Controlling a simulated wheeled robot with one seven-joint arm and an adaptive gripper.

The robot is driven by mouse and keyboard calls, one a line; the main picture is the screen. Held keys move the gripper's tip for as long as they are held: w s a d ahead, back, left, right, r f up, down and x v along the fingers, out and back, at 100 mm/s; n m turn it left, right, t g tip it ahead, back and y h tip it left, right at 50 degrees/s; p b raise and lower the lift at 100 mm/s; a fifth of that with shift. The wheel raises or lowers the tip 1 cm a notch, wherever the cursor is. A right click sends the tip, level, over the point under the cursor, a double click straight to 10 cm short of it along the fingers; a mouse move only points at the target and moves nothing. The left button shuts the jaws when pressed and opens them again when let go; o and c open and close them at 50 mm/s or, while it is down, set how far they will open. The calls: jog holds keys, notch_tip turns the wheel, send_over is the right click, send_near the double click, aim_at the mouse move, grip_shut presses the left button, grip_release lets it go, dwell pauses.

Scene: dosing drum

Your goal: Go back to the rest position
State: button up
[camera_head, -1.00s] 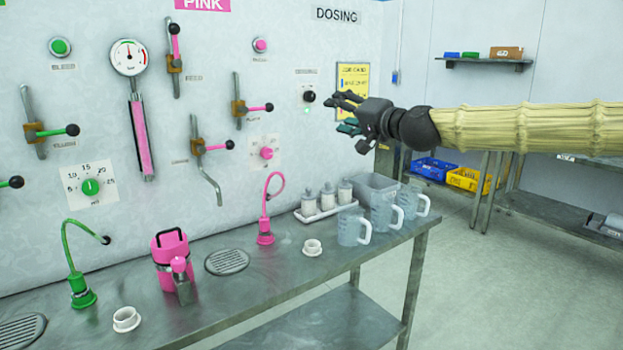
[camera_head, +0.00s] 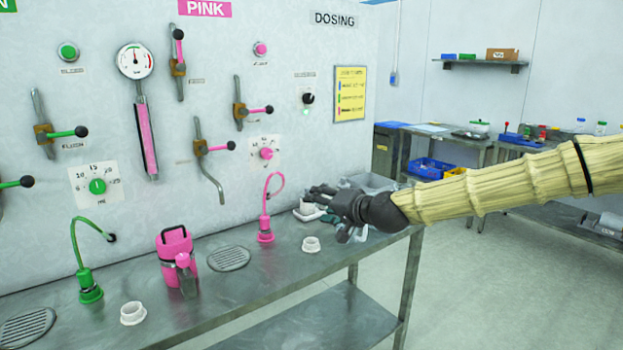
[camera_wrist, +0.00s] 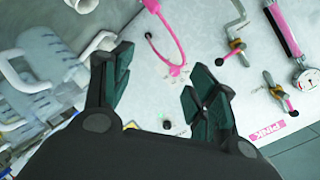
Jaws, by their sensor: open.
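My gripper (camera_head: 325,205) is open and empty in the head view, at the right end of the metal bench (camera_head: 255,280). It hides most of the clear jugs and white bottles there. In the wrist view my gripper (camera_wrist: 155,95) has its two dark green fingers spread apart with nothing between them. The pink curved spout (camera_wrist: 175,40) shows beyond the fingers. It stands left of my gripper in the head view (camera_head: 266,225). Clear jugs (camera_wrist: 40,75) lie to the left in the wrist view.
The wall panel (camera_head: 330,140) carries valves, a gauge (camera_head: 136,60) and a black selector knob (camera_head: 308,98). A pink canister (camera_head: 175,258), a green spout (camera_head: 90,285) and white cups (camera_head: 133,313) stand on the bench. Open floor (camera_head: 470,290) lies to the right.

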jog(key=s+d+f+g+h+p, duration=0.1)
jog(key=s+f+g, duration=0.1)
jog(key=s+f, duration=0.8)
jog(key=s+d+f+n+g+h, duration=0.15)
jog(key=s+f, duration=0.35)
jog(key=f, duration=1)
jog(key=s+f+g+h+p, duration=0.1)
jog(key=s+f+g, duration=0.2)
jog(key=s+f, duration=0.7)
jog(key=s+d+f+g+h+p, duration=0.1)
jog(key=s+d+f, duration=0.2)
jog(key=s+f, duration=0.3)
jog(key=s+d+f+g+h, duration=0.1)
jog(key=s+d+f, duration=0.3)
jog(key=s+f, duration=0.25)
jog(key=s+d+f+n+g+h, duration=0.1)
jog(key=s+d, duration=0.4)
jog(key=s, duration=0.4)
jog(key=s+d+f+n+g+h+p, duration=0.1)
jog(key=s+d+f+g+h, duration=0.1)
jog(key=s+d, duration=0.3)
jog(key=s, duration=0.4)
jog(key=shift+d+f, duration=0.15)
jog(key=shift+f, duration=0.15)
